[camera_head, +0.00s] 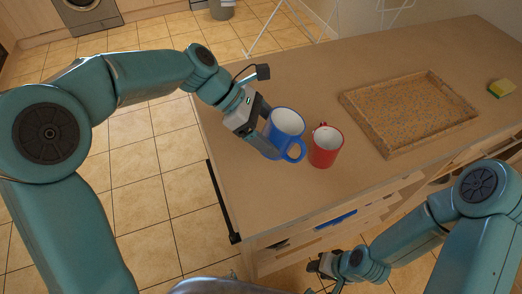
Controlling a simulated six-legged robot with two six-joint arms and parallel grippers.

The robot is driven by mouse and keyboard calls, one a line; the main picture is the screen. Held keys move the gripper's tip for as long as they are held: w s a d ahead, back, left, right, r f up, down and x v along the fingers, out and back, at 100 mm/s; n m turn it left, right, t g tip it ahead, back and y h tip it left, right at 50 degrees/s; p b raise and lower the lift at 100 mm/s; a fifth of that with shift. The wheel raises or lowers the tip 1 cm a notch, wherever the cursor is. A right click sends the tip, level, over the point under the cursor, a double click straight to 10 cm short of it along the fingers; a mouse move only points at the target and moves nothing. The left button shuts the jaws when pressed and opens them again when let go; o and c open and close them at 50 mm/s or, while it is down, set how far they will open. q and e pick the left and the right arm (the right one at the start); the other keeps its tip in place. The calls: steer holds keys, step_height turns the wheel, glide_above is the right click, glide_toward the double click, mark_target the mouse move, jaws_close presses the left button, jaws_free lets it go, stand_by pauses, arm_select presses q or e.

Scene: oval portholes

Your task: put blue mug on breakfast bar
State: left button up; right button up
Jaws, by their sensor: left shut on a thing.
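The blue mug (288,123) is upright with a white inside, its handle towards the front right. It is over the near left part of the brown counter (300,82), which looks like the breakfast bar. I cannot tell whether its base touches the top. My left gripper (266,130) is shut on the mug's left side and hides part of it. My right gripper (322,268) is low in front of the counter, away from the mug; its fingers are too small to judge.
A red mug (326,148) stands just right of the blue mug. A speckled brown tray (362,118) lies further right, and a yellow-green sponge (501,88) is near the right edge. The counter behind the mugs is clear. A white rack (284,25) stands beyond the far edge.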

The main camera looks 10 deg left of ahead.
arm_select(q)
steer(key=w+a+r+n+t+h+b, duration=0.1)
steer(key=w+a+r+n+t+h, duration=0.1)
steer(key=w+a+r+n+t, duration=0.35)
steer(key=shift+w+d+f+t+y+b, duration=0.25)
steer(key=shift+f+b, duration=0.6)
steer(key=shift+f, duration=2)
steer(key=shift+s+d+f+t+h+b, duration=0.15)
steer(key=shift+f+t+b, duration=0.5)
steer(key=shift+f, duration=2.2)
steer(key=shift+d+f+t+y+b, duration=0.15)
steer(key=shift+f+b, duration=0.85)
steer(key=shift+f, duration=1.85)
steer(key=o, duration=0.8)
steer(key=shift+f, duration=0.2)
steer(key=o, duration=0.3)
steer(key=shift+r, duration=0.3)
steer(key=p+v, duration=0.1)
steer(key=v, duration=1.1)
steer(key=shift+f, duration=0.1)
